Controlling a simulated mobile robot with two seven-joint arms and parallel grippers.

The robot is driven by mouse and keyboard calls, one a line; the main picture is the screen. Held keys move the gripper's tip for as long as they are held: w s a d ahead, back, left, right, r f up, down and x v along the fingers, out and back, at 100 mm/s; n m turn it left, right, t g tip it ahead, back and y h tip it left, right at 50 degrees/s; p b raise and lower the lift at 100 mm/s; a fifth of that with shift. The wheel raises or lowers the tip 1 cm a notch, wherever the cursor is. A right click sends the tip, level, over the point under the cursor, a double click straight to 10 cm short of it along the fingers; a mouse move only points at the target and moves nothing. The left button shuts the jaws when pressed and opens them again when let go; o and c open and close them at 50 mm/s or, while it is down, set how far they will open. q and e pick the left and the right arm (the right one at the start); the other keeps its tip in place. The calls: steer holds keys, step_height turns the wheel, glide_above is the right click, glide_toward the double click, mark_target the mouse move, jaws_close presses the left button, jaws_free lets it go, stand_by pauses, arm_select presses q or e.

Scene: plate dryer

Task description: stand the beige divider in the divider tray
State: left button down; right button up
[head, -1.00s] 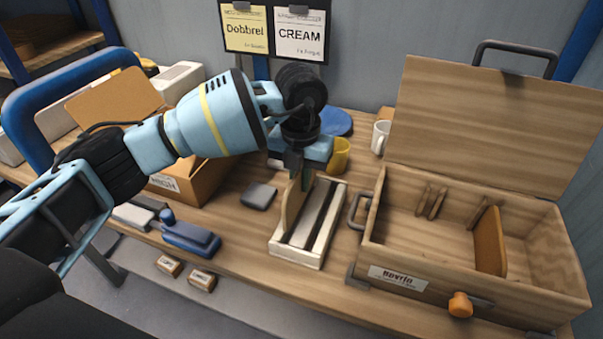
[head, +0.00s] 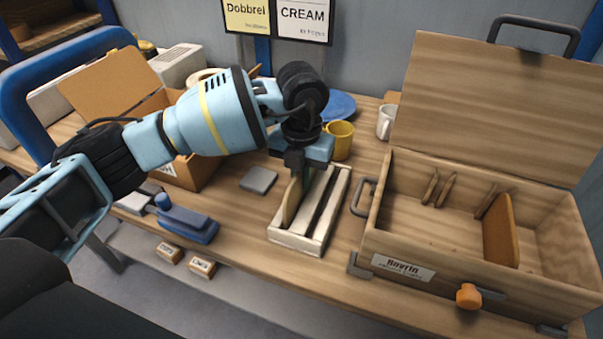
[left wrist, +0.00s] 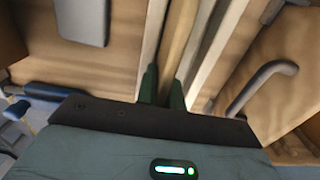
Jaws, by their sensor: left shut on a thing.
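The beige divider (head: 291,203) stands upright, its lower edge at the left slot of the whitish divider tray (head: 296,244). I cannot see how deep it sits. My left gripper (head: 298,172) is above the tray, shut on the divider's upper edge and hiding part of it. In the left wrist view, the green fingers (left wrist: 163,88) are on either side of the divider (left wrist: 177,42), with the tray's pale rails (left wrist: 210,60) beside it. The tray's other slots look empty. My right gripper is not in view.
An open wooden box (head: 400,268) with an orange-brown panel (head: 500,230) stands right of the tray, its handle (head: 362,197) close by. A yellow mug (head: 341,138) is behind the tray. A grey block (head: 259,180) and a blue tool (head: 186,223) lie left.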

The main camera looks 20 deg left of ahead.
arm_select(q)
steer(key=c, duration=1.5)
jaws_free()
steer(key=shift+o, duration=0.2)
step_height(320, 180, up, 7)
steer(key=shift+f, duration=0.1)
steer(key=shift+r, duration=0.5)
